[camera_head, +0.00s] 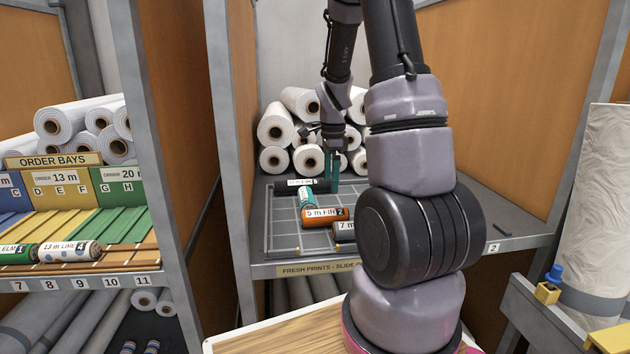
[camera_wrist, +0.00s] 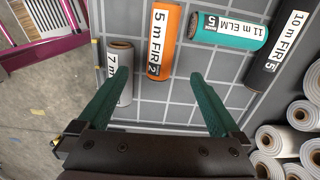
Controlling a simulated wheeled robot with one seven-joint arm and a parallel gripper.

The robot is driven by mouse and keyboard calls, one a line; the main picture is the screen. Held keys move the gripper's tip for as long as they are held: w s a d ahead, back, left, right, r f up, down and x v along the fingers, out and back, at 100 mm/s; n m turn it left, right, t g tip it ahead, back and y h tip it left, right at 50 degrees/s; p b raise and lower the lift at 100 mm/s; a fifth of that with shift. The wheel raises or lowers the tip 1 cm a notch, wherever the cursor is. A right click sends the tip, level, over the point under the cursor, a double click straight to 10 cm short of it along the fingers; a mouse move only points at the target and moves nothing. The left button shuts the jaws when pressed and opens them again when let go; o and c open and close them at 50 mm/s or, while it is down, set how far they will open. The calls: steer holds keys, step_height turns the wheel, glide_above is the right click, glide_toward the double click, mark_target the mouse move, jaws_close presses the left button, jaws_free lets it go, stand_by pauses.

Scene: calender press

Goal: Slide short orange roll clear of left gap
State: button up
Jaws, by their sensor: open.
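The short orange roll (camera_head: 325,215), labelled 5 m FIR 2, lies on the gridded grey tray (camera_head: 283,228). It also shows in the wrist view (camera_wrist: 165,42), with its lower end pictured between my fingertips. My gripper (camera_head: 333,168) has teal fingers and hangs behind the orange roll in the head view. In the wrist view my gripper (camera_wrist: 160,73) is open, with nothing held. A grey 7 m roll (camera_wrist: 121,60) lies left of the orange roll with a narrow gap between. A teal 11 m ELM roll (camera_wrist: 228,30) lies on its right, crosswise, a small gap away.
A dark 10 m FIR roll (camera_wrist: 278,52) lies beyond the teal one. White rolls (camera_head: 277,130) are stacked behind the tray. Upright shelf walls (camera_head: 228,120) stand at the left. Bare tray grid shows below the orange roll in the wrist view.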

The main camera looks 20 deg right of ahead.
mark_target(330, 210)
steer(key=shift+w+f, duration=0.2)
steer(key=shift+f, duration=0.6)
step_height(330, 210, down, 10)
steer(key=shift+f, duration=0.15)
steer(key=c, duration=1.5)
steer(key=shift+s+d, duration=0.35)
steer(key=shift+d, duration=0.95)
steer(key=shift+s+d, duration=0.4)
steer(key=shift+d, duration=0.9)
steer(key=shift+s+d, duration=0.35)
steer(key=shift+d, duration=0.95)
steer(key=o, duration=1.5)
